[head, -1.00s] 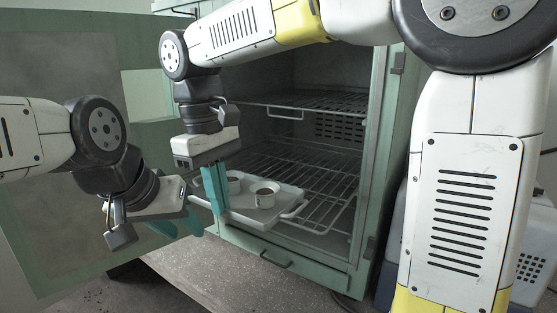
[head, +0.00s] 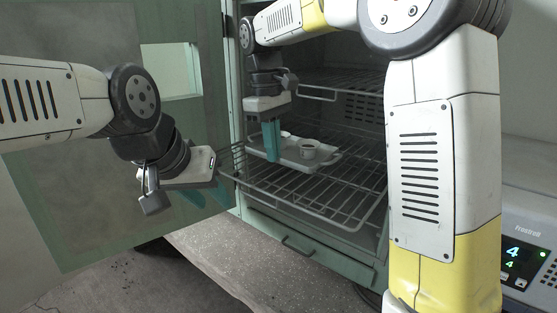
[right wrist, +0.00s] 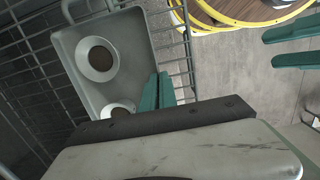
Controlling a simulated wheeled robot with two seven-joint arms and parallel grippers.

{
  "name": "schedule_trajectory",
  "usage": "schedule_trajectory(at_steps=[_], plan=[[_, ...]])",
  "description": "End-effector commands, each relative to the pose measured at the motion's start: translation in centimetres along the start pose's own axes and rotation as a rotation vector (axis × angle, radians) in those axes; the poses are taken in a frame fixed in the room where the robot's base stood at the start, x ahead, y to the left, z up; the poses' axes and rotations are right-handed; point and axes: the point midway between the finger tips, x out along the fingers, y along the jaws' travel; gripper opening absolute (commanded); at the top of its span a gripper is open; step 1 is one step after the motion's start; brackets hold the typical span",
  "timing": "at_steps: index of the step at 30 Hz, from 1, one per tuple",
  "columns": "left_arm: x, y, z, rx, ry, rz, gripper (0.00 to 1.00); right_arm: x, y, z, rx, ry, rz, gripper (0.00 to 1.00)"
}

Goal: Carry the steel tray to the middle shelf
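The steel tray (head: 290,158) is inside the open cabinet, over the wire rack below the upper one. It looks level; I cannot tell whether it rests on the rack. It carries two cups, one clear (head: 309,151) and one partly hidden behind my fingers; both show in the right wrist view (right wrist: 98,58). My right gripper (head: 271,142) points down at the tray's near left edge, its teal fingers close together on the edge (right wrist: 158,92). My left gripper (head: 206,195) is empty outside the cabinet, left of the rack, its fingers apart in the right wrist view (right wrist: 292,46).
An upper wire rack (head: 345,82) is above the tray. The tray's rack (head: 320,195) has bare room at the front and right. The green cabinet door (head: 60,190) stands open at left. A device with a lit display (head: 525,262) is at lower right.

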Motion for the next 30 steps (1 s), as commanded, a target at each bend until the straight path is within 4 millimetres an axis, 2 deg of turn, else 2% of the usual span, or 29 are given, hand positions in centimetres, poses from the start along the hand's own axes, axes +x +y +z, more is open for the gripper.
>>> schedule_trajectory(at_steps=[10, 18, 29, 30], plan=[[0.0, 0.0, 0.0, 0.000, 0.000, 0.000, 0.36, 0.3, 2.1, -0.7, 0.001, -0.001, 0.000, 0.00], [0.0, 0.0, 0.0, 0.000, 0.000, 0.000, 0.36, 3.4, 1.8, -0.9, -0.001, -0.002, 0.000, 0.00], [0.0, 0.0, 0.0, 0.000, 0.000, 0.000, 0.36, 3.8, 1.8, -1.0, 0.000, 0.001, 0.000, 0.00], [0.0, 0.0, 0.0, 0.000, 0.000, 0.000, 0.36, 3.9, 1.8, -1.0, 0.000, 0.000, 0.000, 0.04]])
